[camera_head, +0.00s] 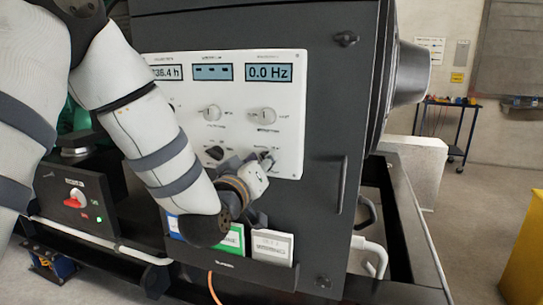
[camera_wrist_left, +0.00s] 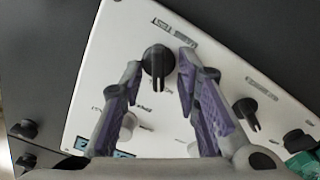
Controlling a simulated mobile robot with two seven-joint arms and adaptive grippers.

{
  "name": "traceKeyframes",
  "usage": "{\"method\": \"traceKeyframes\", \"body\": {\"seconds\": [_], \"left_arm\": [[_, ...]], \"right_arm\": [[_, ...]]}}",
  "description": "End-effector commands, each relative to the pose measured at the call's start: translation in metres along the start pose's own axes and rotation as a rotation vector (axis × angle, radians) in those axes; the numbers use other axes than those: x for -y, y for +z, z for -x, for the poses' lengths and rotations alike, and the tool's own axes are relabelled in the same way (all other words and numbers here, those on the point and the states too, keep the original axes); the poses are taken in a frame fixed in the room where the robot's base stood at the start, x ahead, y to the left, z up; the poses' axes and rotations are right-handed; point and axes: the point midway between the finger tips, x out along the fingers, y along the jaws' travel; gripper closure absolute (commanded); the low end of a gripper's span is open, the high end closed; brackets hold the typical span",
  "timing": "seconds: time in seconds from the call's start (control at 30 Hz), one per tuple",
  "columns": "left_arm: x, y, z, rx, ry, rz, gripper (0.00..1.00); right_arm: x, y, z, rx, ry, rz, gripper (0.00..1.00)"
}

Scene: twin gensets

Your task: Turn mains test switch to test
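The white control panel (camera_head: 290,95) faces me on the dark cabinet. A black rotary knob (camera_wrist_left: 157,62), which appears to be the mains test switch, sits at the panel's lower right. Its pointer runs toward the bottom of the left wrist view. Its label is too small to read. My left gripper (camera_head: 267,163) is at this corner, hiding most of the knob in the head view. In the wrist view its two fingers (camera_wrist_left: 159,60) are open on either side of the knob, with small gaps visible. I cannot tell the depth. My right gripper is not in view.
Another black knob (camera_head: 214,152) lies left of the gripper, with white knobs (camera_head: 262,115) above. A display (camera_head: 269,72) reads 0.0 Hz. Document holders (camera_head: 272,246) hang just below. A vertical door handle (camera_head: 341,185) is to the right.

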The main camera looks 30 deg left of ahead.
Motion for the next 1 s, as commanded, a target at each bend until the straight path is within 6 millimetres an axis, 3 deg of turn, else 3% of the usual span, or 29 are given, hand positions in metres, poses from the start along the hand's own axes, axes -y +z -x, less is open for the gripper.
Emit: {"method": "traceKeyframes", "body": {"seconds": [0.3,0.43,0.77,1.0], "left_arm": [[0.0,-0.001,0.001,-0.001,0.0,0.0,0.71],[0.0,-0.001,0.001,-0.001,0.0,0.0,1.0],[-0.001,-0.001,0.001,-0.001,0.0,-0.012,1.0],[-0.003,-0.004,0.002,-0.005,0.003,-0.113,1.0]], "right_arm": [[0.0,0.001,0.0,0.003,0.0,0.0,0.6],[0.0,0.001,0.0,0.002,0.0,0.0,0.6],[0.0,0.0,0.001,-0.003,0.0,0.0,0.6],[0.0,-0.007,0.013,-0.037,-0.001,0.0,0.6]]}}
